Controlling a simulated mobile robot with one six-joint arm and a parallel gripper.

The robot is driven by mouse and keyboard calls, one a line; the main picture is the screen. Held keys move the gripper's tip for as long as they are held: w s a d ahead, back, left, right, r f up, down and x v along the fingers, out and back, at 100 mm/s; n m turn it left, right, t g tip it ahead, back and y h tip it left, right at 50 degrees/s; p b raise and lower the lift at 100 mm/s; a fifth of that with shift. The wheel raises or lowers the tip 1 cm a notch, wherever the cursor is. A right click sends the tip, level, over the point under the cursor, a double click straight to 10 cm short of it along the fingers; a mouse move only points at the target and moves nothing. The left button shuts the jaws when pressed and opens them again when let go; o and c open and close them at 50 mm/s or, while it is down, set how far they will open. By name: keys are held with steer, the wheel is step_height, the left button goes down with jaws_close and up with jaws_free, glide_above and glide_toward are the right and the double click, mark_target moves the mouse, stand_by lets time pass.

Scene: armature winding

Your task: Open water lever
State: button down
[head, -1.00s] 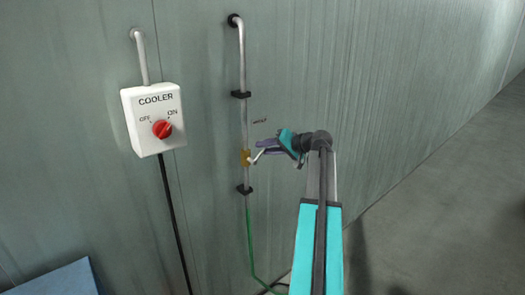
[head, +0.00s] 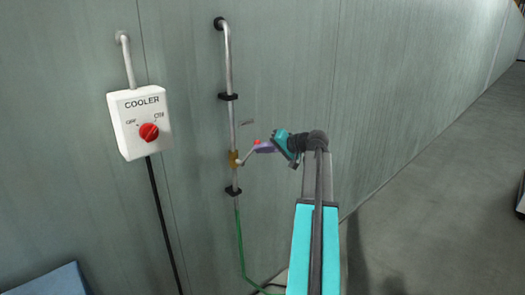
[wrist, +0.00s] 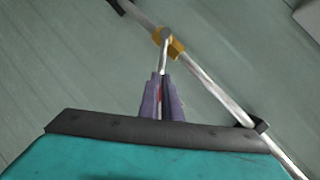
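The water lever (head: 246,156) is a thin silver handle on a brass valve (head: 234,159) in a vertical silver pipe on the wall. It slants up and right from the valve. My gripper (head: 262,147) is at the lever's outer end, right of the pipe. A bit of red shows at the fingers. In the wrist view the lever (wrist: 163,58) runs from the brass valve (wrist: 170,43) down between the purple fingers of my gripper (wrist: 162,82). The fingers are close together around its end, with red between them. The held end is mostly hidden.
A white cooler box (head: 140,120) with a red knob is on the wall left of the pipe. A green hose (head: 240,245) runs down from the pipe. A blue surface (head: 50,281) is at lower left. The floor to the right (head: 440,210) is open.

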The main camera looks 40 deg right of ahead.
steer(key=shift+s+m, duration=0.6)
steer(key=shift+s, duration=0.1)
steer(key=s+d+f+m+h+p, duration=0.1)
steer(key=s+m+h+p, duration=0.2)
steer(key=m, duration=2.2)
steer(key=s, duration=0.4)
steer(key=shift+g, duration=0.3)
steer(key=shift+w+d, duration=0.1)
